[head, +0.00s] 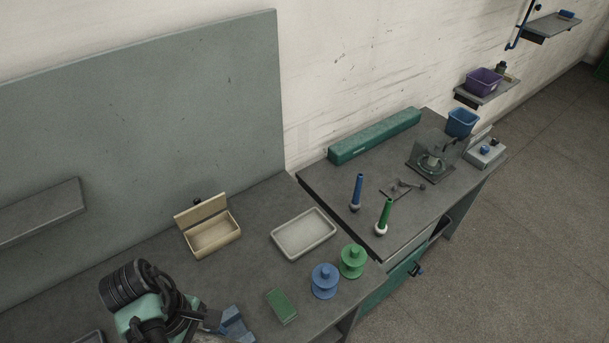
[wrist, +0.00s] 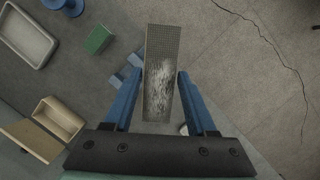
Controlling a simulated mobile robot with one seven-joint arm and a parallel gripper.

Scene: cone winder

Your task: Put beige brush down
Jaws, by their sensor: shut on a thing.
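The beige brush (wrist: 161,75) is held between the two blue fingers of my gripper (wrist: 160,82) in the wrist view. It is a long block with a dark mesh-like face and a whitish, worn-looking patch toward me. Its far end points up in the picture, past the fingertips. In the head view my arm is at the bottom left, and I cannot make out the brush there. A blue piece (wrist: 120,80) on the bench shows left of the brush in the wrist view, partly hidden by it and a finger.
On the bench are a green block (head: 281,306), an open wooden box (head: 213,238), a pale tray (head: 304,233), a blue spool (head: 325,282) and a green spool (head: 352,262). The bench between box and green block looks clear. Floor shows right of the brush in the wrist view.

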